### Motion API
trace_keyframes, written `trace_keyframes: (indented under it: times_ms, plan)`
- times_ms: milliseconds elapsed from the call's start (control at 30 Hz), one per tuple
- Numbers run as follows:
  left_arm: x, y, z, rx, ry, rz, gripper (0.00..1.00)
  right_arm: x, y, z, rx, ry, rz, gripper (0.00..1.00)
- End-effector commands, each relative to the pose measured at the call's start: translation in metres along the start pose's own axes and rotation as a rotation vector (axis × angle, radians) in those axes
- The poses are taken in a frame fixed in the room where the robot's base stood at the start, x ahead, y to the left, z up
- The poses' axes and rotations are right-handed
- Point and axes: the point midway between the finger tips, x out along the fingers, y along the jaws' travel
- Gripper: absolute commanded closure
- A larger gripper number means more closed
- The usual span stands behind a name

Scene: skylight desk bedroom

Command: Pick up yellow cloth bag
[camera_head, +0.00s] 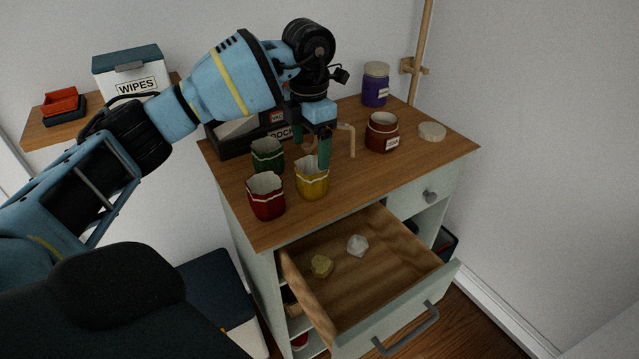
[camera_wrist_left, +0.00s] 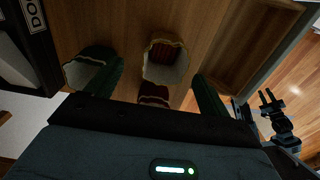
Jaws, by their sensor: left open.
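The yellow cloth bag (camera_head: 312,183) stands open-topped near the front left of the desk top. A red bag (camera_head: 266,199) stands to its left and a dark green bag (camera_head: 267,157) behind it. My left gripper (camera_head: 311,158) is open, fingers down, just above and behind the yellow bag. In the left wrist view the yellow bag (camera_wrist_left: 166,52) shows ahead between the two green fingers, with the green bag (camera_wrist_left: 88,70) by one finger and the red bag (camera_wrist_left: 153,92) below. I cannot tell whether the fingers touch it. A dark two-pronged gripper, probably my right (camera_wrist_left: 268,98), shows small there.
A brown jar (camera_head: 382,134), a purple jar (camera_head: 375,88) and a round lid (camera_head: 432,131) stand to the right. A black box (camera_head: 235,143) and a peg stand lie behind the gripper. The open drawer (camera_head: 400,262) below holds two small lumps.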

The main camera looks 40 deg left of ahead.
Motion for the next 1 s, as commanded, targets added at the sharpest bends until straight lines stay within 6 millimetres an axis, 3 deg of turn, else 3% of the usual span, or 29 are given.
trace_keyframes:
  times_ms: [167, 400, 633, 1000]
  plan:
    - [-0.001, 0.001, 0.000, -0.001, -0.001, 0.002, 0.19, -0.001, 0.000, -0.010, 0.000, 0.020, 0.000, 0.68]
    - [0.022, -0.001, 0.000, 0.000, 0.000, 0.001, 0.19, -0.001, -0.001, -0.010, 0.003, 0.023, 0.000, 0.68]
    - [0.029, -0.002, 0.000, 0.001, -0.002, 0.000, 0.19, -0.001, -0.001, -0.008, 0.005, 0.019, 0.000, 0.68]
    - [0.073, -0.007, 0.001, 0.001, -0.003, 0.000, 0.19, -0.001, -0.001, -0.007, 0.004, 0.016, 0.000, 0.68]
